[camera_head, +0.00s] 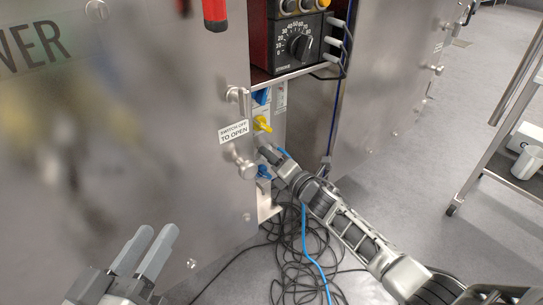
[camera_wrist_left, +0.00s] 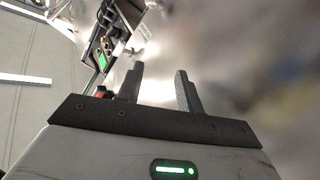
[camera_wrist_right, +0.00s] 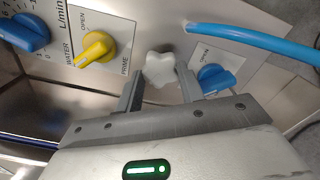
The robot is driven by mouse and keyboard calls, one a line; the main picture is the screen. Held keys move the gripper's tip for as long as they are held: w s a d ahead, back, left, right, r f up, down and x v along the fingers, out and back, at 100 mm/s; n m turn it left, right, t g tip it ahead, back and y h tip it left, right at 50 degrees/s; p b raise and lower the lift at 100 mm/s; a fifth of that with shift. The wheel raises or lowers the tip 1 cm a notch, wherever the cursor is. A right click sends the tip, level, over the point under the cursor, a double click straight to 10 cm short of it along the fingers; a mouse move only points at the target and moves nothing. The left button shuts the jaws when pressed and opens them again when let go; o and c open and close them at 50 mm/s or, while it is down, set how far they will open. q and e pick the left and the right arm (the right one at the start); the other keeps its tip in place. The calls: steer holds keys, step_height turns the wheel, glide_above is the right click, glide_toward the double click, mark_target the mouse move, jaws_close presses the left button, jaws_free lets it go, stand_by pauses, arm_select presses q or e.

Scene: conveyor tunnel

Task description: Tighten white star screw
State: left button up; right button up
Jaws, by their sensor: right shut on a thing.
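The white star screw (camera_wrist_right: 160,69) shows in the right wrist view, on the metal panel between the yellow knob and a blue valve. My right gripper (camera_wrist_right: 160,76) is shut on it, with one finger on each side of its lobed head. In the head view my right gripper (camera_head: 266,150) reaches the panel just below the yellow knob, and the screw is hidden there. My left gripper (camera_head: 158,236) is open and empty at the lower left in the head view, apart from the panel; its spread fingers also show in the left wrist view (camera_wrist_left: 160,70).
Beside the screw are the yellow knob (camera_wrist_right: 95,47), a blue valve (camera_wrist_right: 215,78) and a blue hose (camera_wrist_right: 250,38). Dark cables (camera_head: 290,265) lie tangled on the floor below. A steel door (camera_head: 130,130) fills the left. A trolley (camera_head: 500,150) stands at the right.

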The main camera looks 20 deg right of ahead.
arm_select(q)
steer(key=shift+s+a+f+g+y+p, duration=0.2)
steer(key=shift+f+g+y+p, duration=0.3)
steer(key=shift+p, duration=0.45)
steer(key=shift+s+a+f+g+y+p, duration=0.1)
steer(key=shift+s+f+g+y+p, duration=0.15)
steer(key=shift+f+p, duration=0.6)
arm_select(e)
steer(key=shift+m, duration=6.4)
arm_select(q)
steer(key=shift+r+m, duration=0.1)
steer(key=shift+m, duration=0.2)
arm_select(e)
steer(key=shift+s, duration=0.1)
steer(key=o, duration=1)
arm_select(q)
steer(key=shift+r, duration=0.15)
steer(key=f+g+y+p, duration=0.1)
steer(key=p, duration=0.1)
steer(key=a+f+m+y+p, duration=0.1)
steer(key=p, duration=0.2)
steer(key=shift+s+a+f+g+p, duration=0.15)
steer(key=shift+a+f+g+p, duration=0.1)
steer(key=shift+g+p, duration=0.1)
arm_select(e)
steer(key=v, duration=1.6)
